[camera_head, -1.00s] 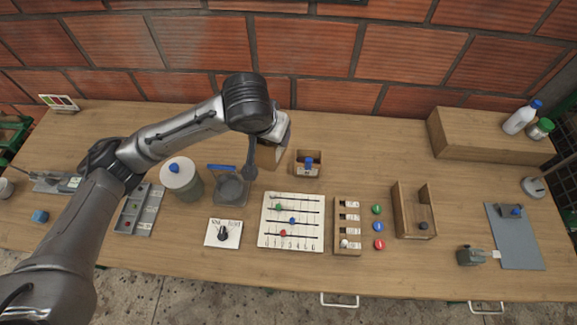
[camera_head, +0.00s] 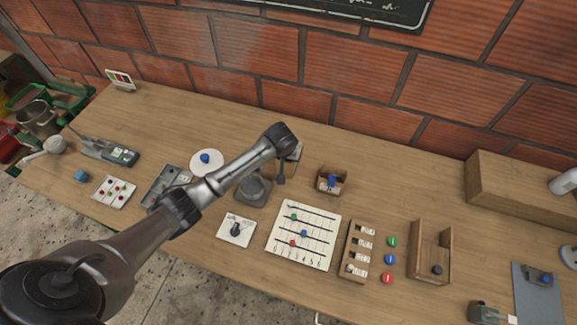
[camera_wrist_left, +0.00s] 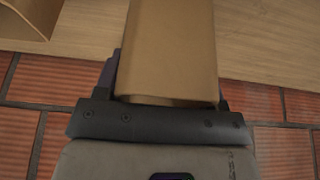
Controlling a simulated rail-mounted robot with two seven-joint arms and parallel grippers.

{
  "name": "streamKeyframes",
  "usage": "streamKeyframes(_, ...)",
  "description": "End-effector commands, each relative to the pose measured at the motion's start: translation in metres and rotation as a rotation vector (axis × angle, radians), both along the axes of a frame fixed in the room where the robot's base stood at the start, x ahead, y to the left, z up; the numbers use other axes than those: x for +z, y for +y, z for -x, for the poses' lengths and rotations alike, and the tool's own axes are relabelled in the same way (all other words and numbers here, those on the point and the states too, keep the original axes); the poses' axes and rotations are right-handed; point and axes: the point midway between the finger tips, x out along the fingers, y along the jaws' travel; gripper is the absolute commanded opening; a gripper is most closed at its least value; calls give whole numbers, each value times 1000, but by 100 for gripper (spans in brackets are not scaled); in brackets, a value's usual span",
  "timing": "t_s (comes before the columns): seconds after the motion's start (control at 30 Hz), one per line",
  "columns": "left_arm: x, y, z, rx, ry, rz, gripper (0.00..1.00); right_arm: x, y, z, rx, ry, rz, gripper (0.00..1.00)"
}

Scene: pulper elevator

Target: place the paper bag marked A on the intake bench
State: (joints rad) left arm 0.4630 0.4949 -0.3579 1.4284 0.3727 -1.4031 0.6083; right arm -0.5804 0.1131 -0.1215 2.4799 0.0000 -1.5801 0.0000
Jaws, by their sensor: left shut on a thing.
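In the left wrist view my left gripper (camera_wrist_left: 166,92) is shut on a plain brown paper bag (camera_wrist_left: 172,50). No letter shows on the side of the bag that I see, so I cannot read its mark. In the head view my left gripper (camera_head: 285,168) is above the back middle of the wooden worktop, and the arm hides most of the bag. No surface in view is labelled as the intake bench, so I cannot tell which it is. My right gripper is not in view.
A brick wall (camera_head: 300,60) stands behind. At far left are a green frame (camera_head: 75,97) and a metal pot (camera_head: 39,119).

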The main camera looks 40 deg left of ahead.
Motion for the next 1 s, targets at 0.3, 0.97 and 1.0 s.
streamKeyframes(0.3,-22,0,0,0,0,0,35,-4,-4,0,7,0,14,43)
streamKeyframes(0.97,-57,0,0,0,-1,1,35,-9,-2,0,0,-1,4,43)
streamKeyframes(1.0,-58,0,0,0,-1,0,35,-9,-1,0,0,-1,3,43)
